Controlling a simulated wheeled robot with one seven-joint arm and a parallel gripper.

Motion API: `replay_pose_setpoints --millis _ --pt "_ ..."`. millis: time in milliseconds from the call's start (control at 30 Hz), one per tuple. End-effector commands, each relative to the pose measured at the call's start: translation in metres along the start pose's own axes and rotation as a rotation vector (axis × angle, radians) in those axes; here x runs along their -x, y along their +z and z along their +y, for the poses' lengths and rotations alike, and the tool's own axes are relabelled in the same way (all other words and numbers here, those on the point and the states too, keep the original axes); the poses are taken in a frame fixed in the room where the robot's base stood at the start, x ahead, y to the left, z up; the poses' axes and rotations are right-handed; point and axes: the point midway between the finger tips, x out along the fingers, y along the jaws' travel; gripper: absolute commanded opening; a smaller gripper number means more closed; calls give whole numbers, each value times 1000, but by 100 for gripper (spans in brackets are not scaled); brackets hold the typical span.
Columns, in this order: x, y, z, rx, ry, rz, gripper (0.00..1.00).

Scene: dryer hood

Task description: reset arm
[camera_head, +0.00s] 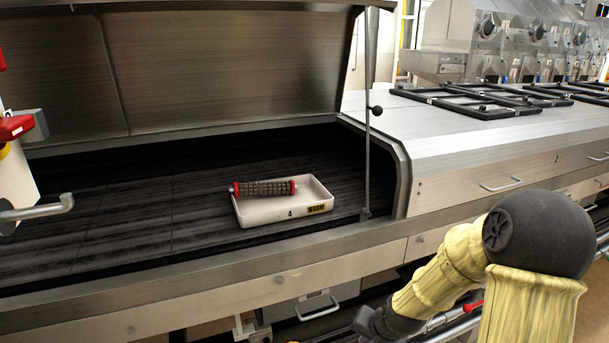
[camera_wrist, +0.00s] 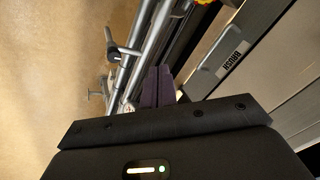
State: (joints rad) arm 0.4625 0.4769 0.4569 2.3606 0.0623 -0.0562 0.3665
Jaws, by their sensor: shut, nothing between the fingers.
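My gripper (camera_wrist: 158,70) shows in the wrist view with its two dark fingers together and nothing between them. It points along metal rails below the machine front. In the head view my arm, in a pale yellow cover, is folded at the lower right, in front of the machine. Its dark end (camera_head: 378,322) is low, below the machine's front ledge, and the fingers cannot be made out there. A white tray (camera_head: 262,217) with a roller (camera_head: 264,188) that has red ends lies inside the open dryer hood, well away from my gripper.
The hood lid (camera_head: 220,60) is raised, with a thin rod (camera_head: 368,120) at its right. Black frames (camera_head: 470,100) lie on the closed steel top at the right. Rails (camera_wrist: 140,50) and a panel with a handle (camera_wrist: 222,50) are close to my gripper. Floor (camera_wrist: 50,60) shows at left.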

Motion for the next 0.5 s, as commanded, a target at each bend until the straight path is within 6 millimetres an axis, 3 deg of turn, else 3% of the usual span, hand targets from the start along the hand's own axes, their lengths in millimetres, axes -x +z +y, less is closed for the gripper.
replay_pose_setpoints --millis 200,500 --pt "54 35 11 271 129 -49 0" --pt "106 69 26 471 198 -106 0"
